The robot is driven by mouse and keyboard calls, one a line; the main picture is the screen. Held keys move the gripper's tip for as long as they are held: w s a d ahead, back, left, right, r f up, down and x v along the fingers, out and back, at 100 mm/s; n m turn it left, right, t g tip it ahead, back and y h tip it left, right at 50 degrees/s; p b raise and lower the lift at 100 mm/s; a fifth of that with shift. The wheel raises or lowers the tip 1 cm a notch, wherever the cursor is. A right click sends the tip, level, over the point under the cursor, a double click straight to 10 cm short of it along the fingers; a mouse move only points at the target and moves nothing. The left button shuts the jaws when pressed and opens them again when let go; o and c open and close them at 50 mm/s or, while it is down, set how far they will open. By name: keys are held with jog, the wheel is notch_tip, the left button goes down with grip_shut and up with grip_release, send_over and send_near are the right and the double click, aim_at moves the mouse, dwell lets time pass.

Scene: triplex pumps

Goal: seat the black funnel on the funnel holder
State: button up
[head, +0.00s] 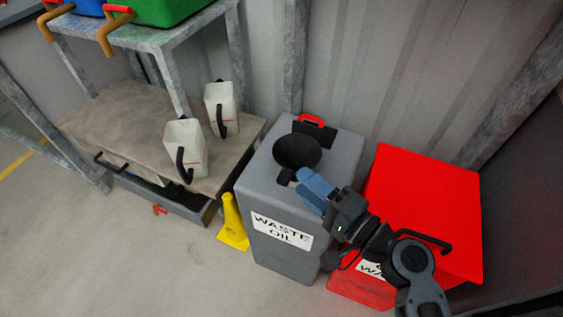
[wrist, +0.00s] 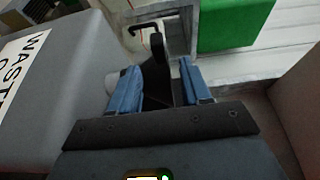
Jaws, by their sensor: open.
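The black funnel (head: 297,150) is on top of the grey waste oil bin (head: 262,190), its wide round mouth facing up. In the wrist view a black part, seemingly of the funnel (wrist: 156,82), shows between my fingers. My gripper (head: 304,184) has blue fingers and is just in front and right of the funnel, over the bin top. In the wrist view my gripper (wrist: 154,82) is open, with one finger on either side of the black part. I cannot tell whether they touch it. I cannot clearly make out the funnel holder.
A red bin (head: 428,200) stands right of the grey bin, under my arm. A yellow cone-shaped thing (head: 231,225) stands on the floor at left. Two white jugs (head: 186,148) stand on the bench (head: 120,115). A black lid with a red handle (head: 312,121) is behind the funnel.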

aim_at(281, 171)
jog(key=x, duration=0.2)
jog(key=shift+w+a+r, duration=0.15)
jog(key=shift+a, duration=0.25)
jog(key=x, duration=0.5)
jog(key=shift+s+a, duration=0.25)
jog(key=shift+c, duration=0.5)
grip_shut()
